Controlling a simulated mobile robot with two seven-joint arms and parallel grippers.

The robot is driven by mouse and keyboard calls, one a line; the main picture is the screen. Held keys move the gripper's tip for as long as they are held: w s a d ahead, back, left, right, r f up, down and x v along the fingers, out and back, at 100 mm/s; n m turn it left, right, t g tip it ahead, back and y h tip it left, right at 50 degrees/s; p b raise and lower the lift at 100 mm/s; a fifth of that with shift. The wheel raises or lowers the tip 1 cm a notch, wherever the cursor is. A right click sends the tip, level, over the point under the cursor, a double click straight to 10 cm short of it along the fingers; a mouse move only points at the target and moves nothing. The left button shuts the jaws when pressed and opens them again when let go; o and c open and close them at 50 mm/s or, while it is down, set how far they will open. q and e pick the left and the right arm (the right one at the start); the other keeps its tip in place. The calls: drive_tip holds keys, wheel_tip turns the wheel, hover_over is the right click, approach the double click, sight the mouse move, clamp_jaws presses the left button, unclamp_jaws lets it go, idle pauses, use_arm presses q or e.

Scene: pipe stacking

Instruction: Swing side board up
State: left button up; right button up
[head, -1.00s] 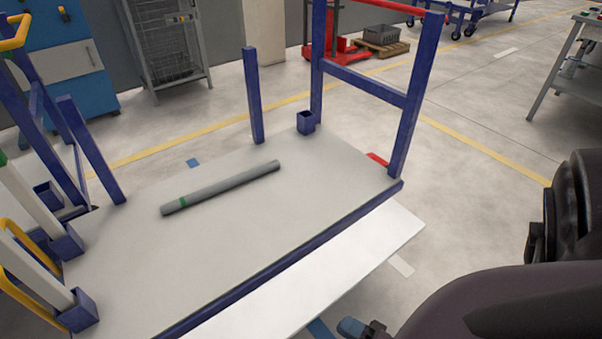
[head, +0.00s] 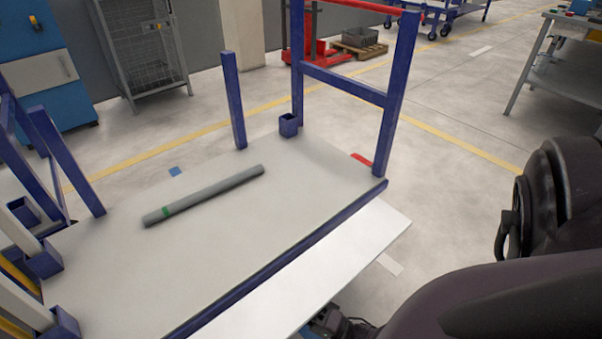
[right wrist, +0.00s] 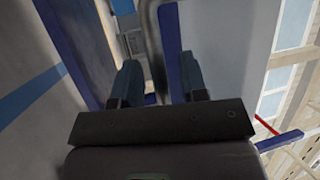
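The white side board (head: 345,255) slopes outward and down along the near long side of the cart's grey deck (head: 250,230), below its blue edge rail. My right gripper (head: 318,328) shows only in part at the bottom of the head view, close to the board's outer edge. In the right wrist view my right gripper (right wrist: 158,82) has its two blue-grey fingers apart, with a gap between them. A pale panel with a blue edge (right wrist: 225,45) stands just right of the fingers there; I cannot tell whether they touch it. My left gripper is not in view.
A grey pipe with a green band (head: 205,195) lies on the deck. Blue posts (head: 235,100) and a blue end frame (head: 395,95) rise from the cart. A grey workbench (head: 560,60) stands at the far right. The floor right of the cart is open.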

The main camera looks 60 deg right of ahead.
drive_tip(key=shift+w, duration=0.15)
drive_tip(key=shift+c, duration=0.2)
clamp_jaws()
drive_tip(key=shift+r, duration=0.2)
